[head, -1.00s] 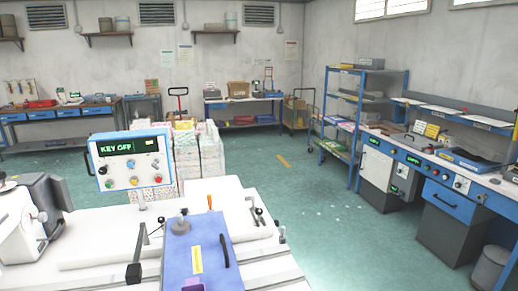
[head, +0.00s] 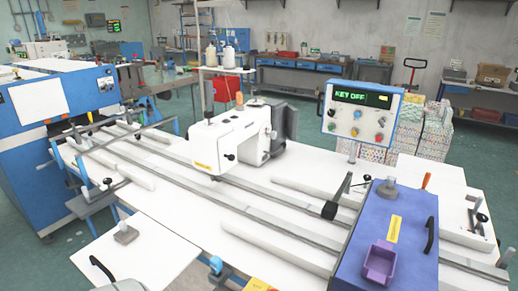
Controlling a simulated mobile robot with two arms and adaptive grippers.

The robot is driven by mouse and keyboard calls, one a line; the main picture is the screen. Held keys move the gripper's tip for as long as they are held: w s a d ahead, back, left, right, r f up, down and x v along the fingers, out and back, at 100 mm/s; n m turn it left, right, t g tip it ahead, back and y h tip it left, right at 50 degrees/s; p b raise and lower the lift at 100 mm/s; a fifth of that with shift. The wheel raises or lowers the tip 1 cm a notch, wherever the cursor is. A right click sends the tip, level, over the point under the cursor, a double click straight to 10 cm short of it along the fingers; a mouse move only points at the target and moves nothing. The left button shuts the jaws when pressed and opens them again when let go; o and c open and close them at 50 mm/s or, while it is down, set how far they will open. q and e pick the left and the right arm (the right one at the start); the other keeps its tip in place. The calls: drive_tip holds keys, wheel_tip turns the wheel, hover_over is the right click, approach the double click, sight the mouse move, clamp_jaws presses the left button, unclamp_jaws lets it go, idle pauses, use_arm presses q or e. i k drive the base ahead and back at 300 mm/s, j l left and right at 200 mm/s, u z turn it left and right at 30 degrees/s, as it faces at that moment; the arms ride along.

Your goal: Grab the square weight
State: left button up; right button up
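A small grey weight with a knob on top (head: 125,234) sits on a white board at the lower left of the head view. Its base looks roughly square. A second grey weight with a knob (head: 387,188) stands on top of the blue box at the right; its base looks rounder.
The white board (head: 160,258) has a black handle (head: 102,268). The blue box (head: 372,225) carries a purple tray (head: 379,264). A white sewing machine (head: 228,140) stands mid-table among long rails. A control panel reading KEY OFF (head: 361,113) stands behind.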

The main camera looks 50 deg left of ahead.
sight(126, 234)
drive_tip(key=u, duration=2.6)
drive_tip(key=j, duration=0.1)
drive_tip(key=i+z, duration=0.05)
